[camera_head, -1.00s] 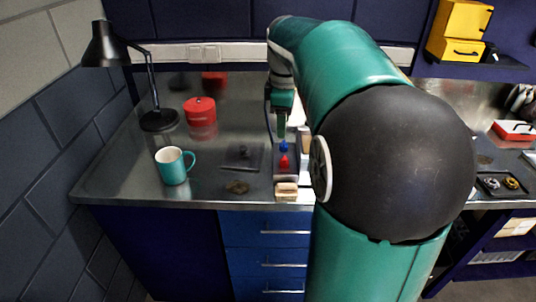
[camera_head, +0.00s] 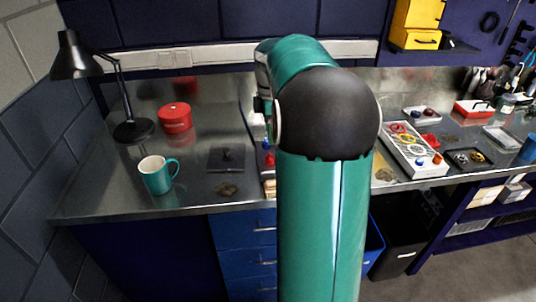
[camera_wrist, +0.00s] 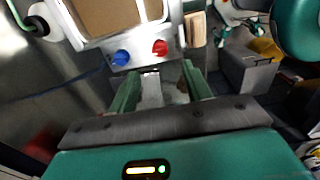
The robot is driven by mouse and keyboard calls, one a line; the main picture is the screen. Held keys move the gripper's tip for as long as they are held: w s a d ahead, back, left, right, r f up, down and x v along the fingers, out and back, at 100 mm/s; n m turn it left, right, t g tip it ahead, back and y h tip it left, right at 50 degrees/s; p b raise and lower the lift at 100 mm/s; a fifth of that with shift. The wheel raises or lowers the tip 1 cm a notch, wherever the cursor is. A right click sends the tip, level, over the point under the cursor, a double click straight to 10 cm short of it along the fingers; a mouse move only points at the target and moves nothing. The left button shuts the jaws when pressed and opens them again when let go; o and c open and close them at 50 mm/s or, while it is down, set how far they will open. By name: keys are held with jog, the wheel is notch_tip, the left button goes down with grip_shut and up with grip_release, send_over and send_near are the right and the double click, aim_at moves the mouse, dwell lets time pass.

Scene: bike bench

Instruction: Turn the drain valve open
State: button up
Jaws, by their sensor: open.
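A blue knob (camera_wrist: 121,57) and a red knob (camera_wrist: 160,47) sit side by side on the pale front edge of a box with a brown panel (camera_wrist: 105,15). I cannot tell which knob is the drain valve. In the head view, the red knob (camera_head: 269,159) and blue knob (camera_head: 266,144) show at the left edge of my arm. My gripper (camera_wrist: 160,88) is open, with its two green fingers apart and nothing seen between them. The knobs lie beyond the fingertips in the wrist view. My arm hides the gripper and much of the box in the head view.
A teal mug (camera_head: 157,175), a red canister (camera_head: 175,117) and a black lamp (camera_head: 133,130) stand on the left of the steel bench (camera_head: 100,190). A dark square plate (camera_head: 226,158) lies nearer the box. A tray with colored rings (camera_head: 412,150) is at right.

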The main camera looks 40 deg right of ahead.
aim_at(270, 155)
notch_tip(270, 155, down, 9)
jog(key=shift+w+f, duration=0.1)
jog(key=shift+f, duration=0.05)
jog(key=c, duration=1)
